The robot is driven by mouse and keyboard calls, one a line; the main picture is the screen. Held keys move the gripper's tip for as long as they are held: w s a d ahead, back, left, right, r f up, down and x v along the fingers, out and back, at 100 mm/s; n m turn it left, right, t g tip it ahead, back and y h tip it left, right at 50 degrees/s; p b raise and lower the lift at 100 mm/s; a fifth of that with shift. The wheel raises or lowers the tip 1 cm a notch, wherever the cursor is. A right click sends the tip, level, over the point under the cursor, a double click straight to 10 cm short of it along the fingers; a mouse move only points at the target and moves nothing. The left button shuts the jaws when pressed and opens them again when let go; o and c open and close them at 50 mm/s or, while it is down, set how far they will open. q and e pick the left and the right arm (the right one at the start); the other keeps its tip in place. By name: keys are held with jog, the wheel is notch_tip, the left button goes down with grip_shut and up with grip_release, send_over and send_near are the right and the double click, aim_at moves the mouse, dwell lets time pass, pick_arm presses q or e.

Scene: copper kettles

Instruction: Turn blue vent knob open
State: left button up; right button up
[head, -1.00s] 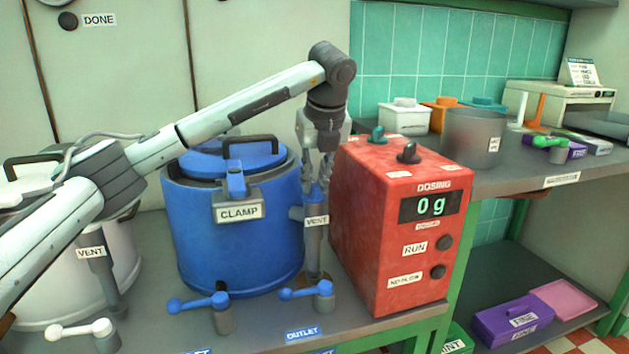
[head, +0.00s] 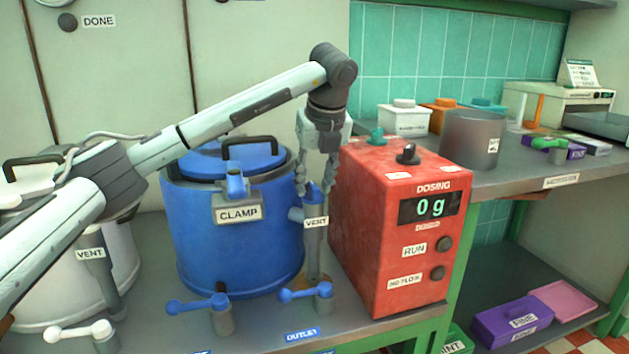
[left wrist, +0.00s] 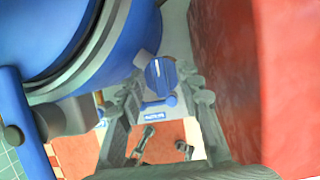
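The blue kettle (head: 240,250) stands on the bench, with a grey clamp block (head: 237,198) on its front. Its vent post (head: 314,250), labelled VENT, stands at its right side. My left gripper (head: 316,188) points down over the top of this post, its fingers spread. In the left wrist view the blue vent knob (left wrist: 160,77) lies between the open fingertips, and its white mark runs towards the top of the picture. The fingers look apart from the knob; contact cannot be made out. In the head view the fingers partly hide the knob. My right gripper is out of view.
The red dosing box (head: 385,240), reading 0 g, stands close to the right of my left gripper. Blue outlet levers (head: 305,293) sit in front of the kettle. A white kettle (head: 60,270) with its own vent is at the left, behind my arm.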

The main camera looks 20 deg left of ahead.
pick_arm(q)
jog(key=v, duration=1.2)
